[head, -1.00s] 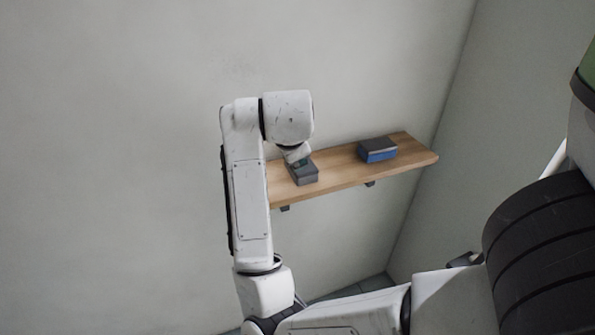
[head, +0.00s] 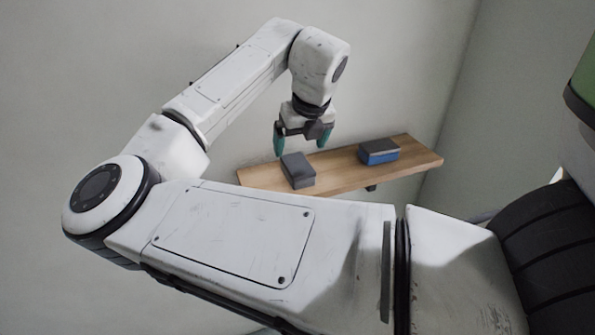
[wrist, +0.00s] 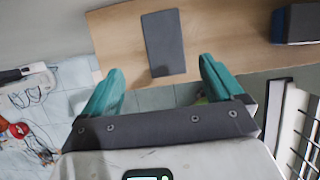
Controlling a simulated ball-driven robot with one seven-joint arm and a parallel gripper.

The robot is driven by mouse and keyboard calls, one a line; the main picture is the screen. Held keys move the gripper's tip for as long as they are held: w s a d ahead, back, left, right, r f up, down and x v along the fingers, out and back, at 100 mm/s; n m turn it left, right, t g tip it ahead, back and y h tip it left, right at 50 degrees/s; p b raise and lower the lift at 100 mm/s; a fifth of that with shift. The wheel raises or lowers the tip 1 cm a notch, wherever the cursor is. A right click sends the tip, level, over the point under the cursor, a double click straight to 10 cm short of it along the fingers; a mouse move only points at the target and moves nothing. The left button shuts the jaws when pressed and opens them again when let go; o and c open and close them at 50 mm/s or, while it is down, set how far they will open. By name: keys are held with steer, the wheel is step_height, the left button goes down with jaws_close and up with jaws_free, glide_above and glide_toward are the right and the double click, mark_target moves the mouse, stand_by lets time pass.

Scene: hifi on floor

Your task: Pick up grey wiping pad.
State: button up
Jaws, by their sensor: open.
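The grey wiping pad (head: 298,170) lies on a wooden wall shelf, toward its left end. In the wrist view the grey pad (wrist: 164,43) shows ahead of the fingertips, between their lines. My gripper (head: 300,145) is open, with teal fingers spread apart, and hangs over the shelf near the grey pad. In the wrist view my gripper (wrist: 160,85) is empty, and the pad looks apart from both fingers.
The wooden shelf (head: 340,178) is fixed to the wall. A blue block with a dark top (head: 379,152) sits right of the pad; it also shows in the wrist view (wrist: 298,24). Cables and small items lie on the floor at left in the wrist view.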

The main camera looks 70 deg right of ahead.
mark_target(298, 164)
steer(key=x, duration=0.4)
steer(key=shift+f, duration=0.15)
steer(key=x, duration=0.3)
steer(key=p+x, duration=0.1)
steer(key=shift+s+d+f, duration=0.1)
steer(key=shift+d+f, duration=0.2)
steer(key=shift+d, duration=0.1)
steer(key=shift+d+f, duration=0.1)
steer(key=shift+f, duration=0.2)
steer(key=shift+f, duration=0.2)
steer(key=shift+c, duration=0.2)
steer(key=c, duration=1.1)
